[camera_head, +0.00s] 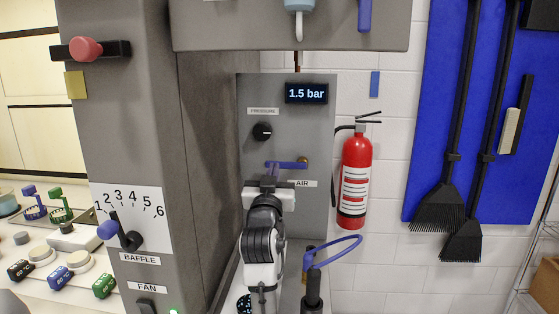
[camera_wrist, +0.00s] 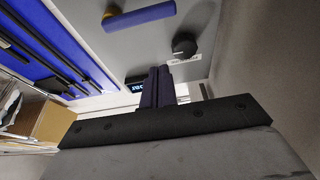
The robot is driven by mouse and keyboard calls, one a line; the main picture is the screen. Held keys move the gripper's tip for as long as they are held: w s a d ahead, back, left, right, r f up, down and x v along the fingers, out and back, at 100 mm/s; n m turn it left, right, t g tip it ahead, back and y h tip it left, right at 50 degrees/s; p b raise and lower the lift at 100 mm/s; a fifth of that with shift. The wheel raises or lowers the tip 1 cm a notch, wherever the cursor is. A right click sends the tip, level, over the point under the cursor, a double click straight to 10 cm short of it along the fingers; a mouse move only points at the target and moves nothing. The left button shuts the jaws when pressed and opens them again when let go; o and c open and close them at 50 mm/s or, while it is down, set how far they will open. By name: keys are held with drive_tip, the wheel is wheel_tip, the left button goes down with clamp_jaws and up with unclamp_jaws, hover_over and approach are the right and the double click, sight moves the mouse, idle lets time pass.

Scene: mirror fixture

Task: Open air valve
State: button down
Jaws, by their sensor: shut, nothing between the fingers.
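The air valve's blue lever (camera_head: 286,165) lies level on the grey panel, above the AIR label (camera_head: 304,184). It extends left from a brass fitting (camera_head: 303,161). The wrist view also shows the blue lever (camera_wrist: 140,17) and brass fitting (camera_wrist: 110,14) at the top. My gripper (camera_head: 270,174) is at the lever's left end in the head view, in front of the panel; its fingertips are partly hidden there. In the wrist view my gripper (camera_wrist: 158,70) has its dark fingers together and empty, and they appear apart from the lever.
A black pressure knob (camera_head: 262,131) and a display (camera_head: 306,93) reading 1.5 bar are on the panel (camera_head: 325,130) above the lever. A grey cabinet (camera_head: 125,110) stands left. A blue looped handle (camera_head: 335,248) is at lower right of my arm. A red extinguisher (camera_head: 354,180) hangs right.

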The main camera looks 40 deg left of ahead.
drive_tip(key=shift+s+d+r, duration=0.1)
drive_tip(key=shift+s, duration=0.05)
wheel_tip(320, 180, up, 4)
drive_tip(key=p, duration=0.5)
hover_over(287, 164)
drive_tip(key=s+a, duration=0.1)
drive_tip(key=s, duration=0.2)
drive_tip(key=shift+w+a+f+p, duration=0.1)
drive_tip(key=shift+f+p, duration=0.2)
drive_tip(key=shift+f, duration=0.9)
drive_tip(key=shift+w+f+p, duration=0.1)
drive_tip(key=shift+f+p, duration=0.15)
drive_tip(key=shift+f, duration=0.9)
drive_tip(key=shift+a+f, duration=0.1)
drive_tip(key=shift+f, duration=0.05)
